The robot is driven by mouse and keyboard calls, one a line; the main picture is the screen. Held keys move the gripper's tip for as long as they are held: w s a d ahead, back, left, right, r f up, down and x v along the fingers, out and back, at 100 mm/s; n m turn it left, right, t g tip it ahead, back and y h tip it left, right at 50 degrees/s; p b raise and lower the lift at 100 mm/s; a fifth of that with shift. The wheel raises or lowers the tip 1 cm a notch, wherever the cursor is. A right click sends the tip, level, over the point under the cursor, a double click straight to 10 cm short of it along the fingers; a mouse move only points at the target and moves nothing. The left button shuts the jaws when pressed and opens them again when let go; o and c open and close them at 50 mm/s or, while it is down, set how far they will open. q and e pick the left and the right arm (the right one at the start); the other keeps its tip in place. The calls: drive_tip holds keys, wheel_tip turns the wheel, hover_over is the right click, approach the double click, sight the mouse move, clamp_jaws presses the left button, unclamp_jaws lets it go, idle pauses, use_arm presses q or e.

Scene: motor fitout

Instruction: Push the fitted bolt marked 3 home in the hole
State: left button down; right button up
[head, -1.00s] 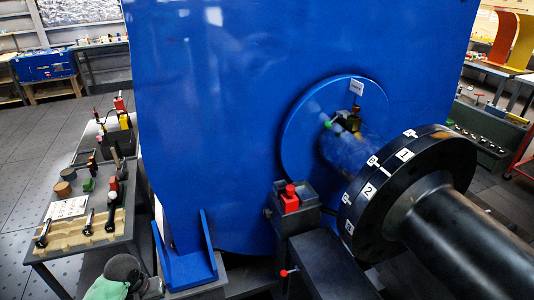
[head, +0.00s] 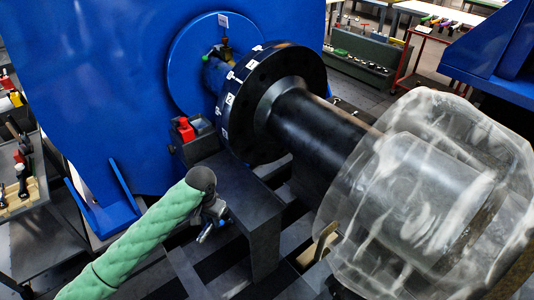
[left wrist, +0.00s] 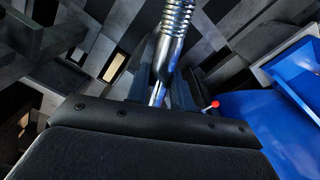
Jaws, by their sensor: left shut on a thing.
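The black flange (head: 285,75) on the dark shaft faces the blue round plate (head: 185,75) of the big blue housing. I cannot make out a bolt fitted at 3. My left gripper (head: 212,218) is below and left of the flange, apart from it, over the floor beside the black stand. It is shut on a shiny metal bolt (left wrist: 174,25), whose threaded part points away from the fingers (left wrist: 158,95) in the left wrist view. My right gripper is out of view.
A blue bracket (head: 105,200) stands at left. A clear wrapped cover (head: 430,185) surrounds the shaft at right. A red-knobbed lever (left wrist: 213,104) shows in the left wrist view.

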use_arm(q)
drive_tip(key=w+d+r+m, duration=0.1)
drive_tip(key=w+d+m+t, duration=0.1)
drive_tip(key=w+m, duration=0.1)
drive_tip(key=w+d+r+m+y, duration=0.1)
drive_tip(key=d, duration=0.1)
drive_tip(key=shift+w+r+m, duration=0.15)
drive_tip(key=shift+r+m, duration=0.15)
drive_tip(key=shift+m, duration=0.1)
drive_tip(key=w+d+r+m+t+h, duration=0.5)
drive_tip(key=w+d+r+m+h, duration=0.6)
drive_tip(key=m, duration=0.8)
drive_tip(key=w+r+y+b, duration=0.1)
drive_tip(key=w+y, duration=0.1)
drive_tip(key=w, duration=0.4)
drive_tip(key=shift+a+r+b, duration=0.15)
drive_tip(key=shift+a+b, duration=0.1)
drive_tip(key=shift+b, duration=0.1)
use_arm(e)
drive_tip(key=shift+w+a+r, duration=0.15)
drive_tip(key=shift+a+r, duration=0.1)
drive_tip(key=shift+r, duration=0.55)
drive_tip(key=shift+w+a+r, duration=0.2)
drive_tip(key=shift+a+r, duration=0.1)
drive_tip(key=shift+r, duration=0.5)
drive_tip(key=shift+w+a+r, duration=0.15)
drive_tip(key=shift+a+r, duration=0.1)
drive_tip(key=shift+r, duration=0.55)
